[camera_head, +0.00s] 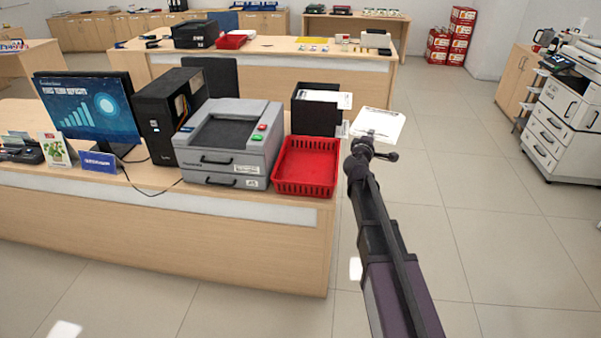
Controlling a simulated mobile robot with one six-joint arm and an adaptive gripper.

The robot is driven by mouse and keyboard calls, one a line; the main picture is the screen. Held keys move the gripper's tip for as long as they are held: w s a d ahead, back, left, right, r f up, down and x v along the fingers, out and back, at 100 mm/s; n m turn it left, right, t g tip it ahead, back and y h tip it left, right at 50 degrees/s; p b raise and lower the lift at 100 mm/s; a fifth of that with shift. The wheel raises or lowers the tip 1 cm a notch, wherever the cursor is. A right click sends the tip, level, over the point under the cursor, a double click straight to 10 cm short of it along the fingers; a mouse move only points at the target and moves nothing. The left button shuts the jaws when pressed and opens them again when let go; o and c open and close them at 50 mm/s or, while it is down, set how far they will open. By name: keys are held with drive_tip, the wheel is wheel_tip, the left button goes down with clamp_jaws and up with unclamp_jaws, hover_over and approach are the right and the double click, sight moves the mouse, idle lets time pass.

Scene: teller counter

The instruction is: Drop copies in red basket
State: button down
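The red basket (305,188) is an open plastic bin at the right end of the near counter, beside the grey printer. It looks empty. My arm reaches up from the bottom right, and my gripper (371,134) is right of the basket, past the counter's end. White copies (380,121) lie flat at the gripper's tip, clear of the counter and over the floor. They appear held there. The fingers are small, dark and partly hidden by the wrist, and I cannot tell how many sheets there are.
A grey printer (231,146) stands left of the basket, and a black document holder (315,114) with white paper stands behind it. A black computer tower (160,122) and monitor (88,107) are further left. The floor (470,230) to the right is clear.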

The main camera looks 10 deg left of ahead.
drive_tip(key=a+f+n+y+b, duration=0.1)
drive_tip(key=a+f+y+b, duration=0.1)
drive_tip(key=a+f+b, duration=0.6)
drive_tip(key=w+a+f+n+y+b, duration=0.1)
drive_tip(key=a+f+n+y+b, duration=0.1)
drive_tip(key=a+f+b, duration=0.6)
drive_tip(key=shift+a+f+t+y, duration=0.3)
drive_tip(key=shift+a+f+t, duration=0.1)
drive_tip(key=shift+a, duration=2.95)
drive_tip(key=shift+w+f, duration=0.1)
drive_tip(key=shift+w, duration=0.15)
drive_tip(key=w+f+b, duration=0.4)
drive_tip(key=w+b, duration=0.1)
drive_tip(key=w, duration=0.4)
drive_tip(key=shift+w+d+f, duration=0.25)
drive_tip(key=shift+w+f, duration=0.05)
drive_tip(key=shift+f, duration=0.1)
drive_tip(key=c, duration=0.7)
unclamp_jaws()
drive_tip(key=shift+s, duration=0.1)
